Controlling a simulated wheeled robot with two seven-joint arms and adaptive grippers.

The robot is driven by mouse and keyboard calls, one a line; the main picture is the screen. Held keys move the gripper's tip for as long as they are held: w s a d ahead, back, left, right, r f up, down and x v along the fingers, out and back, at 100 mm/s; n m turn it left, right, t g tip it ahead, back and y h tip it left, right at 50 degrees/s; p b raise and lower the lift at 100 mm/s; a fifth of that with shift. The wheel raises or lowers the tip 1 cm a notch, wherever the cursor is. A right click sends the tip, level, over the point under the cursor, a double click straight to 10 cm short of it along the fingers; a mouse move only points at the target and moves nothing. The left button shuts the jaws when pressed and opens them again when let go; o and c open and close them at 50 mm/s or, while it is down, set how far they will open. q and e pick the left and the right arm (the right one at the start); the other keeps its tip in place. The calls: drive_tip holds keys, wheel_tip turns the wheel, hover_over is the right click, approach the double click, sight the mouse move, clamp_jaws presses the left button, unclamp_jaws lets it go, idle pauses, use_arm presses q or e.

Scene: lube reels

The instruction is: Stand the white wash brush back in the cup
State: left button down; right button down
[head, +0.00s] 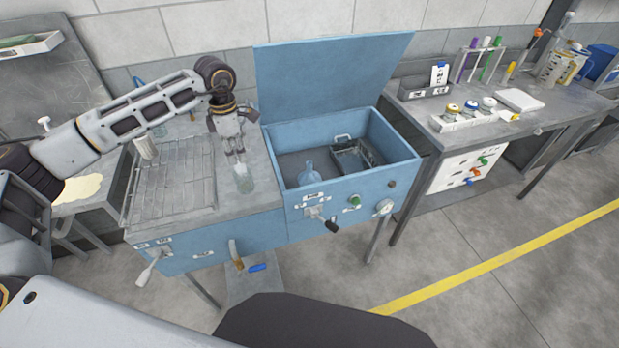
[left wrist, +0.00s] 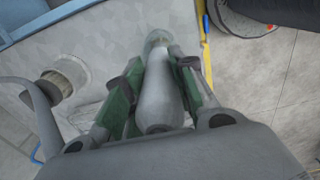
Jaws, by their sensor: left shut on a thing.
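The white wash brush (left wrist: 160,88) lies between the green-padded fingers of my left gripper (left wrist: 157,72) in the left wrist view, its pale thick handle toward the camera. My left gripper (head: 236,154) is shut on it and points down over the worktop in the head view. The clear greenish cup (head: 243,179) stands on the grey worktop directly below the fingertips. Its rim shows beyond the brush in the left wrist view (left wrist: 157,36). The brush's far end lines up with the cup, but I cannot tell how deep it sits. My right gripper is out of view.
A wire rack (head: 172,180) lies left of the cup, with a pale cylinder (head: 146,148) at its back. A bench (head: 470,138) stands farther right.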

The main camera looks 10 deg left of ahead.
use_arm(q)
drive_tip(key=shift+f, duration=0.15)
drive_tip(key=c, duration=1.1)
unclamp_jaws()
drive_tip(key=shift+r, duration=6)
